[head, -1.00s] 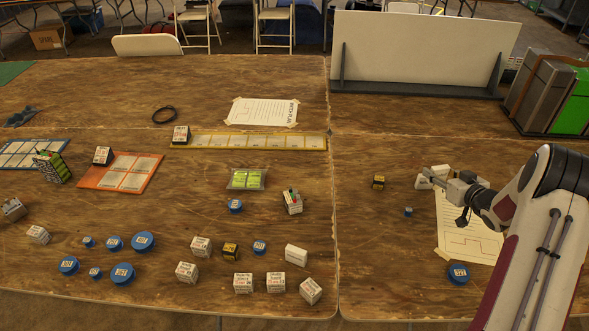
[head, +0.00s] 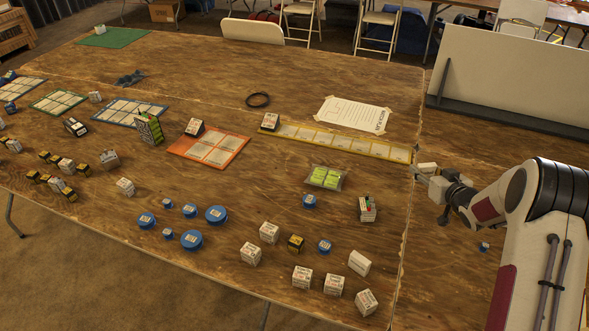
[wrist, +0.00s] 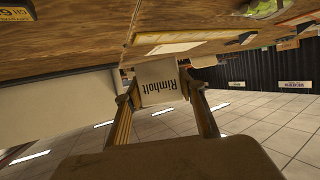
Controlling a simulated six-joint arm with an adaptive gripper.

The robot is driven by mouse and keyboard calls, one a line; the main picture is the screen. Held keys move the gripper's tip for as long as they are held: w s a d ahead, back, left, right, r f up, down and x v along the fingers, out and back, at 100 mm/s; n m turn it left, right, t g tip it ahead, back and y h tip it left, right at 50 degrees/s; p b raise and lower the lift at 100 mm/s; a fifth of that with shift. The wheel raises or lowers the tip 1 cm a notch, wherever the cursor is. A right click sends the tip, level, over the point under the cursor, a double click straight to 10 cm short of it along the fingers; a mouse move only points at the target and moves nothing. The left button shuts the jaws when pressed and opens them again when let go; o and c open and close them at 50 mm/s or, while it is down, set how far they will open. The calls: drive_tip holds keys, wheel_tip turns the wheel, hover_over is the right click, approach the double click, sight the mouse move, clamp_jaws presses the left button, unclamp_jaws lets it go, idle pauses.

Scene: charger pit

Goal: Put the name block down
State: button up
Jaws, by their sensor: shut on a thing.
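The name block (wrist: 160,82) is a white block with "Rimholt" printed on it, upside down in the wrist view. My gripper (wrist: 163,88) is shut on it, one finger on each side. In the head view my gripper (head: 422,174) is near the seam between the table halves, its fingers toward the left. A small white block face (head: 428,168) shows just behind the fingers there and appears to be the held block. Its height above the table is hard to tell.
An orange-edged card (head: 178,151) and a green-item pouch (head: 327,178) lie left of my gripper. Several white blocks and blue discs (head: 215,215) stand toward the front. A taped paper sheet (head: 352,114) lies behind the strip. A white upright panel (head: 510,90) stands at the back right.

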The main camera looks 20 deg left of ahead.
drive_tip(key=w+a+m+h, duration=0.1)
drive_tip(key=a, duration=1.1)
drive_tip(key=shift+a+f+t, duration=0.15)
drive_tip(key=shift+f+t, duration=0.15)
drive_tip(key=shift+f, duration=0.1)
hover_over(378, 192)
drive_tip(key=shift+w+f, duration=0.1)
drive_tip(key=shift+f, duration=2.95)
drive_tip(key=shift+f, duration=1.8)
drive_tip(key=shift+f, duration=0.45)
